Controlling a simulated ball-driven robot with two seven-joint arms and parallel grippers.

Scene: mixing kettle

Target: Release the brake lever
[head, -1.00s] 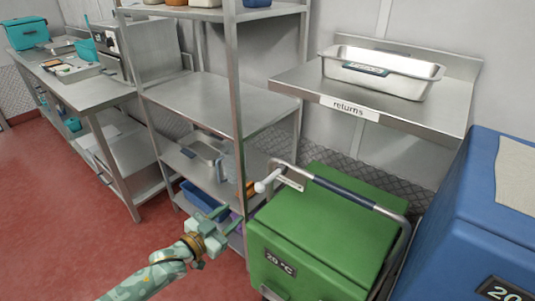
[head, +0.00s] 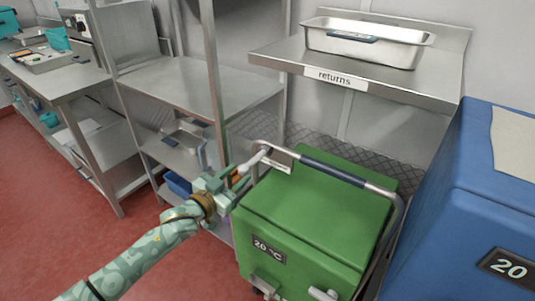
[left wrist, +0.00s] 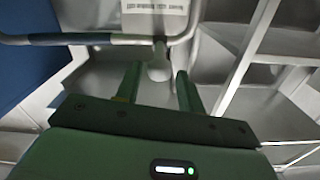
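The brake lever (head: 255,161), a pale grey-white stick with a rounded end, sits at the left end of the push handle (head: 335,176) of the green wheeled box (head: 315,215). My left gripper (head: 236,180) is just left of the lever's end in the head view. In the left wrist view, its two fingers (left wrist: 158,85) are apart, and the lever's rounded end (left wrist: 159,67) shows in the gap, around and beyond the fingertips. I cannot tell whether the fingers touch it. My right gripper is in no view.
A steel shelf rack (head: 178,84) stands close behind and left of my left gripper. A blue box (head: 480,210) stands to the right of the green one. The returns shelf (head: 400,82) with a steel pan (head: 368,43) is above and behind.

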